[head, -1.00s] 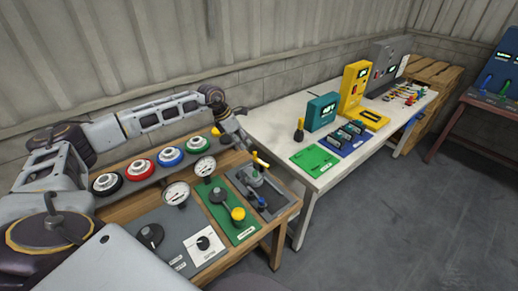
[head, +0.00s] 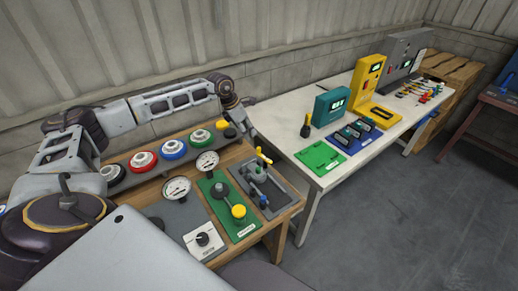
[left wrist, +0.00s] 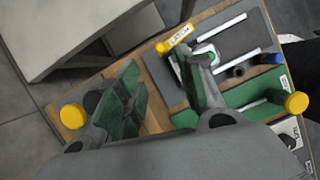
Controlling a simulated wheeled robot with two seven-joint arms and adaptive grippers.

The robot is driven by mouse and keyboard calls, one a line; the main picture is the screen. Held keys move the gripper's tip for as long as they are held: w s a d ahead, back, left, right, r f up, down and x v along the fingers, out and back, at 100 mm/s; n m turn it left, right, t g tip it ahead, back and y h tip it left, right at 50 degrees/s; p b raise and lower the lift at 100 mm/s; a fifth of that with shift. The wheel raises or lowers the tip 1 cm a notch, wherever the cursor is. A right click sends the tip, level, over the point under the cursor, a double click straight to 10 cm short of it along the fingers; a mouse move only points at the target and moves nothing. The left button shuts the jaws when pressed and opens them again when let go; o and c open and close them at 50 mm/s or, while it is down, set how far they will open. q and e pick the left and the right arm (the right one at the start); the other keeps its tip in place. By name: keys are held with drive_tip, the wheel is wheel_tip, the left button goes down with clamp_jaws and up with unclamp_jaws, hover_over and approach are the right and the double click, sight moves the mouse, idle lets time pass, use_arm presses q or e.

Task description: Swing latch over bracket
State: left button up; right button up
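The latch plate (head: 279,206) is dark grey and lies at the right end of the wooden bench. On it are a latch with a yellow-tipped handle (head: 264,156), a grey round post and a blue-tipped lever (head: 263,200). In the left wrist view, the yellow tip (left wrist: 163,48) sits by a "LATCH" label (left wrist: 181,35). My left gripper (head: 250,136) is above the plate's back edge. Which part is the bracket is unclear. My right gripper is out of view.
A green panel (head: 221,220) with a yellow knob adjoins the plate. Gauges and a row of coloured buttons (head: 174,149) stand left. A white table (head: 290,135) with coloured devices is to the right. Floor at the right is clear.

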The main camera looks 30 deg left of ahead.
sight(258, 148)
use_arm(q)
drive_tip(key=shift+p+x, duration=0.85)
drive_tip(key=shift+x, duration=5.7)
drive_tip(key=c, duration=0.7)
clamp_jaws()
